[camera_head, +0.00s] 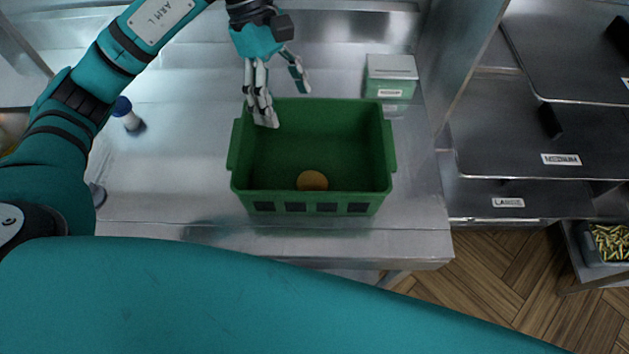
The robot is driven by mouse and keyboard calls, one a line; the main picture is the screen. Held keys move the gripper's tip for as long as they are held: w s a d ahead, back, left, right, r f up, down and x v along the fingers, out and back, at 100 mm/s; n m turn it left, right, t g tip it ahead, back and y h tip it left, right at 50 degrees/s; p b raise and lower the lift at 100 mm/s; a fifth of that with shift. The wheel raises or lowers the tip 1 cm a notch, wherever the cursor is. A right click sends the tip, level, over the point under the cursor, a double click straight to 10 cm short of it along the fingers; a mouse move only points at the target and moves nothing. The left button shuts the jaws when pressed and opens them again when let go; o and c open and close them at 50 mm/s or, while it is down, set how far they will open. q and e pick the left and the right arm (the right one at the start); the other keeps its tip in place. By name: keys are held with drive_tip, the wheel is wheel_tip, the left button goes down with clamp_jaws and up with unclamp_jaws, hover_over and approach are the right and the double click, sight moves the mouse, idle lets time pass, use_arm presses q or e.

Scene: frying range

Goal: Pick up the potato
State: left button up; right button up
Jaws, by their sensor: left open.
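The potato (312,181) is a small round tan thing on the floor of a green crate (237,160), close to its near wall. Its lower edge is partly hidden by that wall. The crate stands on a steel table. My left gripper (285,105) is open and empty, with its fingers pointing down at the far left corner of the crate. It is up and away from the potato. One finger overlaps the crate's far left rim in the picture; I cannot tell whether it touches. My right gripper is not in view.
A green and white box (390,78) stands behind the crate to the right. A small blue-topped bottle (127,113) is at the left. Steel shelves with labels "MEDIUM" (561,159) and "LARGE" (508,202) are at the right. A bin of fries (608,243) is at the far right.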

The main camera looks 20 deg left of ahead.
use_arm(q)
wheel_tip(320, 180, down, 4)
drive_tip(key=b, duration=0.3)
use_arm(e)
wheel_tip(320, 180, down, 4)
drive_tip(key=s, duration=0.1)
use_arm(q)
drive_tip(key=p, duration=0.4)
approach(311, 177)
drive_tip(key=x, duration=0.5)
drive_tip(key=shift+s+d, duration=0.25)
drive_tip(key=shift+s, duration=0.1)
drive_tip(key=p+x, duration=0.2)
drive_tip(key=x, duration=0.1)
drive_tip(key=p+x, duration=0.1)
drive_tip(key=x, duration=0.1)
drive_tip(key=shift+w+a+f, duration=0.1)
drive_tip(key=shift+w+f, duration=0.15)
drive_tip(key=shift+w, duration=0.05)
drive_tip(key=shift+f, duration=0.15)
drive_tip(key=c, duration=1.3)
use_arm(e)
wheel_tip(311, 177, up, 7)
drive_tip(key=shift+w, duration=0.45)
